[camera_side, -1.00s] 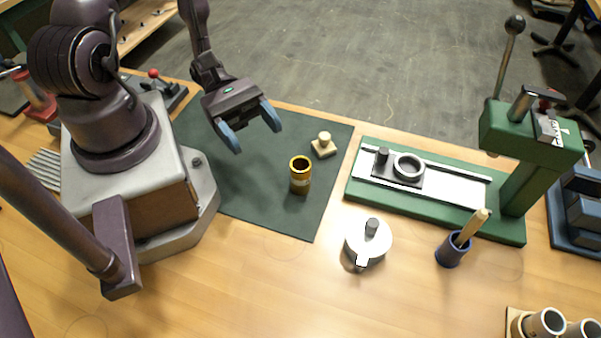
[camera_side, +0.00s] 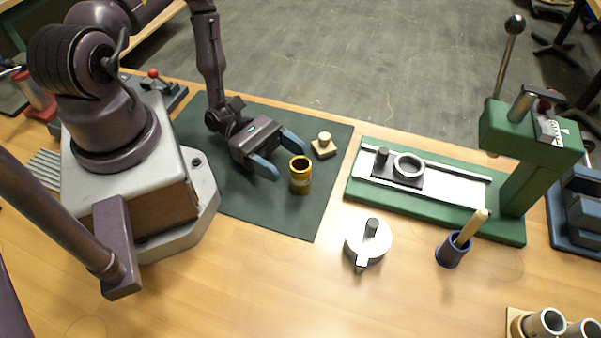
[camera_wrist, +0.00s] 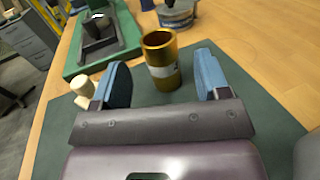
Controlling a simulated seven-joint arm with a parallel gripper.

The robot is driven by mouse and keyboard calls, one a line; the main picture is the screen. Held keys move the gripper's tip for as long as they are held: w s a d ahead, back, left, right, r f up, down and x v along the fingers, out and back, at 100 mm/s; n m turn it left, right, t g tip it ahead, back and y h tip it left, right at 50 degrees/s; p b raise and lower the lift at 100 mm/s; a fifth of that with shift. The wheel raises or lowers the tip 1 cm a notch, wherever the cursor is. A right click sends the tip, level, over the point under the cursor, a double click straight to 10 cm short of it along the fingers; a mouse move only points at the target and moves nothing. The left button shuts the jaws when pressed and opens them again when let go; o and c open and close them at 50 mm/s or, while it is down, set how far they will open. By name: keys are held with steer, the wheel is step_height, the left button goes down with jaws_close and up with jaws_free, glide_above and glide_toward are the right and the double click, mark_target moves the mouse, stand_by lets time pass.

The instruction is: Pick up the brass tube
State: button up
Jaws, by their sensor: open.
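The brass tube (camera_side: 300,176) stands upright on the dark green mat (camera_side: 265,205), with its open end up and a paler band around its body. My gripper (camera_side: 284,156) is low over the mat, just left of the tube, with its blue fingers apart and pointing towards it. In the wrist view the tube (camera_wrist: 161,60) stands ahead, between the lines of the two fingers (camera_wrist: 165,82), and nothing is held. I cannot tell whether the fingertips have reached the tube's sides.
A small cream knobbed block (camera_side: 324,146) sits on the mat close behind the tube. A green press (camera_side: 520,150) with a slide bed stands at right. A round silver lidded pot (camera_side: 368,243) and a blue cup with a brush (camera_side: 453,248) stand on the bare wood in front.

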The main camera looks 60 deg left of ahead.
mark_target(307, 174)
steer(key=x, duration=0.6)
steer(key=shift+d, duration=0.15)
steer(key=c, duration=1.1)
